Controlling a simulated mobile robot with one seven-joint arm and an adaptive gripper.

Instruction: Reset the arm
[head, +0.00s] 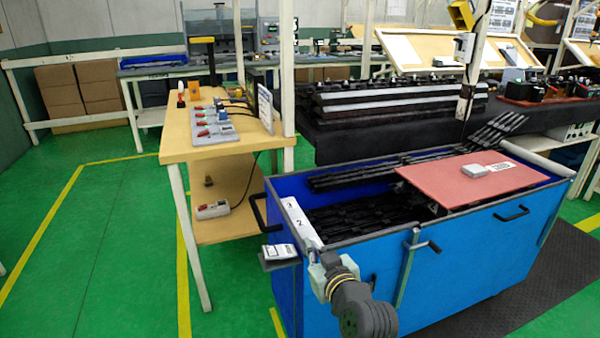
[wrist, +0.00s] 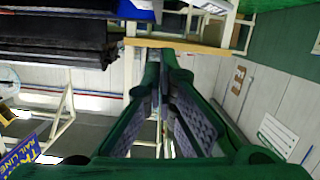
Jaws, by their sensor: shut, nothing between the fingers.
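My gripper (wrist: 164,72) shows in the wrist view as two green fingers with grey patterned pads. The fingers come together toward their tips, and nothing is held between them. In the head view, part of my arm (head: 362,308) shows at the lower middle, in front of the blue cart's left corner. The gripper's fingertips cannot be made out in that view. The blue cart (head: 440,262) holds black slatted parts (head: 365,212).
A red board (head: 470,178) with a small grey box (head: 474,171) lies across the cart's right part. A wooden table (head: 182,150) with several devices stands left of the cart. A dark bench (head: 350,143) runs behind it. Green floor (head: 115,230) is clear at left.

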